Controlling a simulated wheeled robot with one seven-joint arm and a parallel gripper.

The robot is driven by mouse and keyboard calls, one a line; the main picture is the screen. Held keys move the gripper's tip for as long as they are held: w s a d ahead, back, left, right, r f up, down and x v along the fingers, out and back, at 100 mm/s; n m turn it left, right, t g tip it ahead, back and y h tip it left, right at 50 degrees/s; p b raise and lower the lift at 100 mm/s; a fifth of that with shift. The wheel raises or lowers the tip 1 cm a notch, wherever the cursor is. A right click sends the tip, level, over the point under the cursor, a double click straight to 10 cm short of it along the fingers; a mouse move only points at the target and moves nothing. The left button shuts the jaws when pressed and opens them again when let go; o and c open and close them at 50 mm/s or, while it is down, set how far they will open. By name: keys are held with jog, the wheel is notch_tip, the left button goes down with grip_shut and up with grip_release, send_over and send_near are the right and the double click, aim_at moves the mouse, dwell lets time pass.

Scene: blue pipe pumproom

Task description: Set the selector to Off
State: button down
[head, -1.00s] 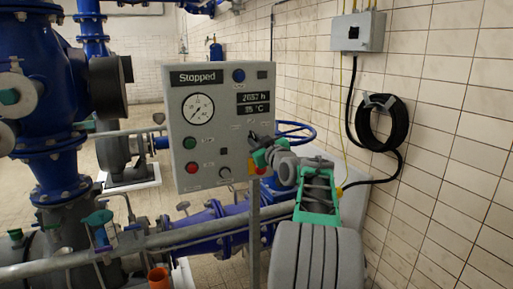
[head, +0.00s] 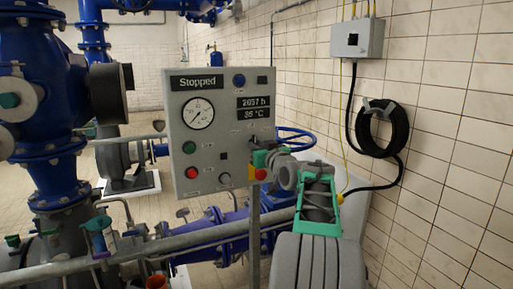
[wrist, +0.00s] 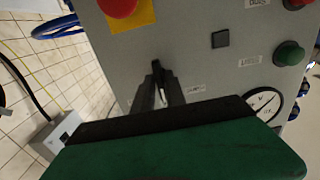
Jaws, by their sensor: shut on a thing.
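The grey control panel (head: 216,181) has a display reading "Stopped". The selector (wrist: 157,68) is a small black knob on the panel's face, seen between my fingers in the wrist view, with a pale line along it. My gripper (wrist: 160,92) is shut on the selector. In the head view, my gripper (head: 257,157) is at the panel's right side and hides most of the selector. Small white labels (wrist: 195,89) lie near the knob; their words are too small to read, so I cannot tell which position it points to.
A red emergency button on yellow (head: 260,174) sits close below my gripper. A green button (head: 189,147), a red button (head: 192,172) and a round gauge (head: 198,113) are on the panel's left. A blue handwheel (head: 297,137) stands behind. A tiled wall bounds the right.

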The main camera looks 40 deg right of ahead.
jog(key=shift+r, duration=0.1)
jog(key=c, duration=1.5)
grip_release()
jog(key=b+v, duration=0.2)
jog(key=v, duration=0.5)
jog(key=shift+s+a, duration=0.1)
jog(key=shift+s, duration=0.3)
